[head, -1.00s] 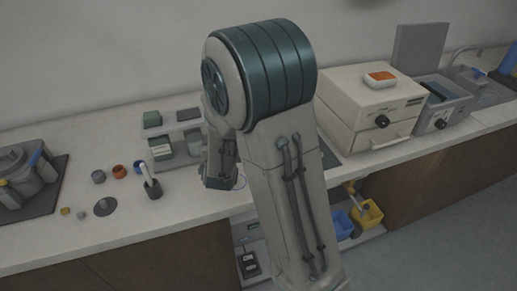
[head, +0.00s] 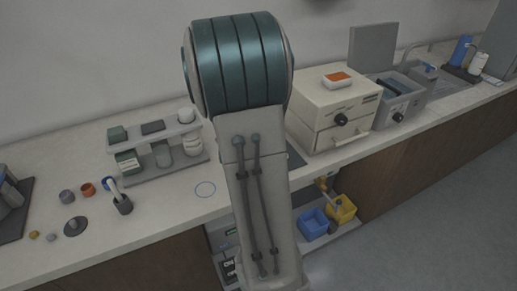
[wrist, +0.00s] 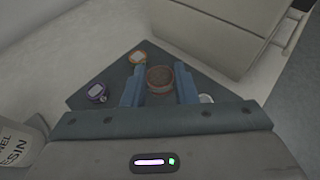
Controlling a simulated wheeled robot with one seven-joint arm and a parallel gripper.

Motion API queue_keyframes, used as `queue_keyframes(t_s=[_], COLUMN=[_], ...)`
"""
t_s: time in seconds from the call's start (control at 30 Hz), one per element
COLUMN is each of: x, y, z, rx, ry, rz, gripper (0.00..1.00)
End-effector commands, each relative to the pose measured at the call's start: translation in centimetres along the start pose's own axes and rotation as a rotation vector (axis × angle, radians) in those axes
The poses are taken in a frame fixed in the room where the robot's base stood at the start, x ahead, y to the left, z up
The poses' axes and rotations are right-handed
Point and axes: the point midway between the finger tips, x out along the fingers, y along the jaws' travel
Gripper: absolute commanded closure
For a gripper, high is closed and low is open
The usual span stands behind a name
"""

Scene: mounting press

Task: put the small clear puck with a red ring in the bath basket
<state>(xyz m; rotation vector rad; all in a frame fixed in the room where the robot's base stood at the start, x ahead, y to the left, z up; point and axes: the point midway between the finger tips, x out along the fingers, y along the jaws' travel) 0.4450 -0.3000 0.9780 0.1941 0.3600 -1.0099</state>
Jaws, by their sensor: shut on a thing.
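My gripper (wrist: 160,72) shows in the wrist view with its two blue fingers on either side of a small round puck (wrist: 160,80) with a reddish ring. It is shut on this puck. The puck is seen over a dark mat (wrist: 112,72); I cannot tell how far above it. In the head view my arm hides the gripper and the puck. The grey bath (head: 399,104) stands on the bench right of the cream box, with a dark blue basket-like shape (head: 392,86) in its top.
On the mat are an orange-ringed puck (wrist: 138,57), a purple-ringed puck (wrist: 97,92) and a whitish one (wrist: 206,98) by the right finger. A cream box (head: 335,105) stands between my arm and the bath. A rack (head: 165,135) of jars stands left.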

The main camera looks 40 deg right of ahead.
Motion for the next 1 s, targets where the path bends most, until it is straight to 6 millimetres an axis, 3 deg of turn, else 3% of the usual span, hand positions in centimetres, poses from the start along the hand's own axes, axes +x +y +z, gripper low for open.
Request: queue_keyframes(t_s=[0.03, 0.13, 0.23, 0.33, 1.0], x=[0.5, 1.1, 1.3, 1.5, 5.4], y=[-2.4, -5.7, -7.7, -8.1, 2.2], z=[0.7, 1.3, 1.6, 1.5, -3.5], rx=[0.023, 0.054, 0.073, 0.079, 0.079], ry=[0.001, 0.003, 0.003, 0.005, 0.005], rz=[-0.051, -0.121, -0.162, -0.177, -0.178], gripper=[0.96, 0.96, 0.96, 0.96, 0.96])
